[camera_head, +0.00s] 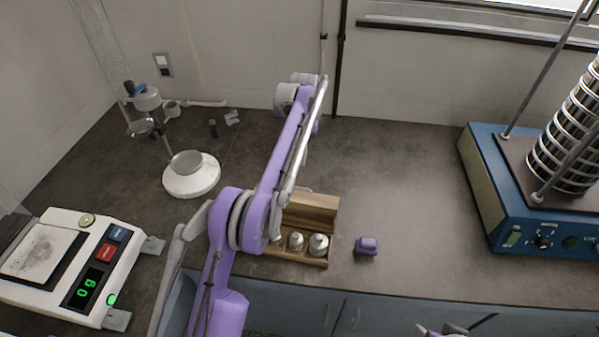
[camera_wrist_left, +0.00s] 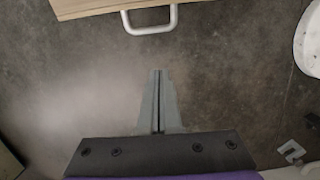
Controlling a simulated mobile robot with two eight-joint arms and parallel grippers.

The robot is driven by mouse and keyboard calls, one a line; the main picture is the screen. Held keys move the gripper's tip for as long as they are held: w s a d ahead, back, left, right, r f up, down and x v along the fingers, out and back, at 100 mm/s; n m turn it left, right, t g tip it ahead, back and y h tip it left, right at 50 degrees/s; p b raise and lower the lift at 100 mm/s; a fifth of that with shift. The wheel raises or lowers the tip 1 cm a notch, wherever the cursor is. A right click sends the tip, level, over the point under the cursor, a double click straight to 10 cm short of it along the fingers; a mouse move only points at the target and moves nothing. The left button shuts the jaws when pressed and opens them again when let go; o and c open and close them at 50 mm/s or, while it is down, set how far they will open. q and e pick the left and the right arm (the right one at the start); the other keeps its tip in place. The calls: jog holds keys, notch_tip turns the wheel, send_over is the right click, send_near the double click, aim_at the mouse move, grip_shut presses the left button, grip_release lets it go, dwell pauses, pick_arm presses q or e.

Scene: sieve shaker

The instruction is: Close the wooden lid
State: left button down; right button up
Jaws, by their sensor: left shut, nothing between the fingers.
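The wooden box (camera_head: 300,257) stands near the bench's front edge, partly behind my left arm. Its wooden lid (camera_head: 312,210) is raised at the back, so two pale knobbed weights (camera_head: 318,245) show inside. In the left wrist view the wooden lid (camera_wrist_left: 85,8) is at the top edge, with a white handle (camera_wrist_left: 150,25) pointing towards the fingers. My left gripper (camera_wrist_left: 158,73) is shut and empty, apart from the handle. In the head view its fingertips are hidden behind my arm. Part of my right gripper (camera_head: 443,330) shows at the bottom edge; its fingers are unclear.
A small purple block (camera_head: 367,246) lies right of the box. A blue sieve shaker (camera_head: 500,215) stands at the right. A digital balance (camera_head: 70,265) and a white round-based stand (camera_head: 190,182) are at the left. The bench between box and shaker is mostly clear.

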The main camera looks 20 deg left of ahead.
pick_arm(q)
jog(key=f, duration=0.3)
jog(key=s+f+b, duration=0.1)
jog(key=f, duration=0.2)
jog(key=s+f, duration=0.1)
jog(key=f, duration=0.2)
jog(key=shift+d+f, duration=0.2)
jog(key=shift+f, duration=0.2)
jog(key=s+r, duration=0.2)
jog(key=r, duration=0.1)
jog(key=shift+d, duration=0.15)
jog(key=shift+s+r, duration=0.2)
jog(key=shift+r, duration=0.1)
